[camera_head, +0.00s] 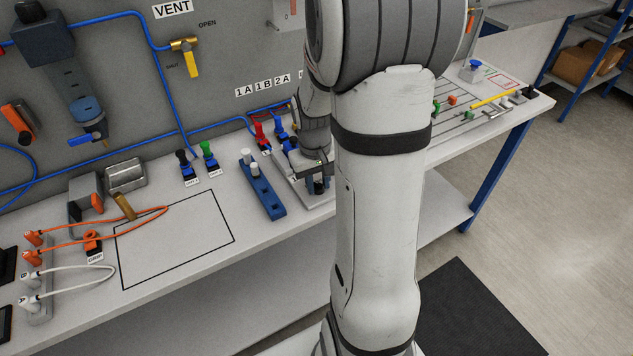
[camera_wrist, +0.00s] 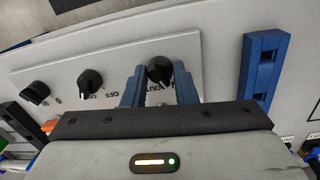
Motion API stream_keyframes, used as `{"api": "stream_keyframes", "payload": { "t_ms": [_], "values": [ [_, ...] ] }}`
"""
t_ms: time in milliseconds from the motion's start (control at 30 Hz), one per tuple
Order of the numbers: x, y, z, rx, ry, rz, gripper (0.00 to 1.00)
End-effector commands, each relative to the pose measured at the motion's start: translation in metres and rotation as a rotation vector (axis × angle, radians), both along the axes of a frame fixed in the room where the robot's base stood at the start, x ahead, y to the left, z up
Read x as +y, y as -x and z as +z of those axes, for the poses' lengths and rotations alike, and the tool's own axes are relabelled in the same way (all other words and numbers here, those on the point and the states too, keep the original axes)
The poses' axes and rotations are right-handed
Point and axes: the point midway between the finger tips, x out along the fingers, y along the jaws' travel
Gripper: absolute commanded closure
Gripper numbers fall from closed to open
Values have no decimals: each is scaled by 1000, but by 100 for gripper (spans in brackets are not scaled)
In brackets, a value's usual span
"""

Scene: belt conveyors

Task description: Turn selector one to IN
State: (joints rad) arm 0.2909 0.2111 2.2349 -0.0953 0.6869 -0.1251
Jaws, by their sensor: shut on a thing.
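In the wrist view, selector one (camera_wrist: 160,70) is a black rotary knob on a light grey panel (camera_wrist: 205,62), with part of an "OUT" label beside it. My gripper (camera_wrist: 159,80) has its two blue fingers on either side of this knob, shut on it. The fingers cover part of the label, and no "IN" mark is readable. In the head view, my gripper (camera_head: 317,168) is low over the panel on the bench, and my arm hides most of the panel and its knobs.
Two more black knobs, one marked OFF (camera_wrist: 90,82) and one at the far left (camera_wrist: 36,92), sit on the same panel. A blue block (camera_head: 262,190) stands beside the panel. Green (camera_head: 208,150) and red (camera_head: 261,135) handled parts stand near the back. An outlined bench area (camera_head: 170,235) is mostly clear.

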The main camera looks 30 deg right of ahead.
Motion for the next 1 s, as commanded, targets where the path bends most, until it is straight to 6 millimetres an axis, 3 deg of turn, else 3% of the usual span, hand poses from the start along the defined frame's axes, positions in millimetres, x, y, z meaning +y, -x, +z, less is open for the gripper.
{"api": "stream_keyframes", "payload": {
  "t_ms": [700,733,1000],
  "values": [
    [0,-2,2,-8,2,78,97],
    [0,-2,2,-7,2,78,73],
    [0,-1,1,-4,0,76,53]
  ]
}}
